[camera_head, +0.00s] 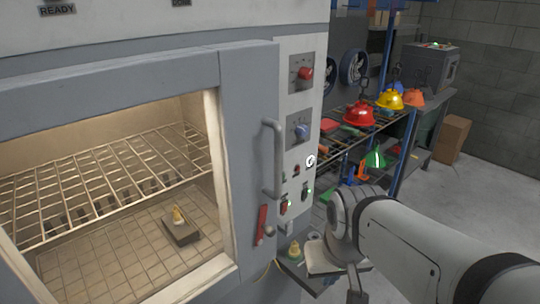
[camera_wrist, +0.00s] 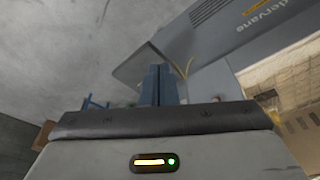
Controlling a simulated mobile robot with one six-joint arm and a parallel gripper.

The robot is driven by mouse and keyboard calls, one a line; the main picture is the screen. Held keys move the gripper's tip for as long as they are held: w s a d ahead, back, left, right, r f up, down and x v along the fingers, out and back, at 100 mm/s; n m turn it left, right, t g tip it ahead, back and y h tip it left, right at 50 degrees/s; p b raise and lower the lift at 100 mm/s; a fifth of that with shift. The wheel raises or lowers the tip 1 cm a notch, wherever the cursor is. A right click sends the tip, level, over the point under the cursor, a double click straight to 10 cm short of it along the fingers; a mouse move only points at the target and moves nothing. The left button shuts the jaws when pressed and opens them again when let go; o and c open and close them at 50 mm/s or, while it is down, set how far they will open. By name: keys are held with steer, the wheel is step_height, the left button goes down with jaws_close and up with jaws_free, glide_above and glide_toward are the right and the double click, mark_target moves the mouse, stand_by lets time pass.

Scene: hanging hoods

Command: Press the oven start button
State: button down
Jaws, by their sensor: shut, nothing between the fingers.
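The oven (camera_head: 245,120) fills the left of the head view, with a lit chamber behind its door. Its control panel (camera_head: 293,105) is a light strip right of the door handle. I cannot tell which one is the start button. In the wrist view my gripper (camera_wrist: 158,85) is shut and empty, its two dark fingers together. In the head view my arm reaches in from the right, below and right of the panel; the fingertips are not clear there.
A grey door handle (camera_head: 272,158) stands out beside the panel. A small shelf (camera_head: 318,275) with a yellowish object juts out below it. Behind, a rack (camera_head: 405,150) holds red (camera_head: 360,114), yellow (camera_head: 390,100) and other coloured hoods. Open floor lies at the right.

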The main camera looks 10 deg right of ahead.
steer(key=w+d+r+m+t+h+p, duration=0.1)
steer(key=w+d+m+t+p, duration=0.1)
steer(key=w+d+m+p, duration=0.45)
steer(key=w+d+r+m+t+h+p, duration=0.1)
steer(key=w+r+m+p, duration=0.15)
steer(key=w, duration=0.65)
steer(key=w+a+f+m+t+y+p, duration=0.2)
steer(key=w+a+f+m+y+p, duration=0.1)
steer(key=w+m+p, duration=0.5)
steer(key=a+m+y, duration=0.1)
steer(key=y, duration=0.1)
steer(key=shift+f+m+t+y, duration=0.3)
steer(key=shift+f+m+y, duration=0.1)
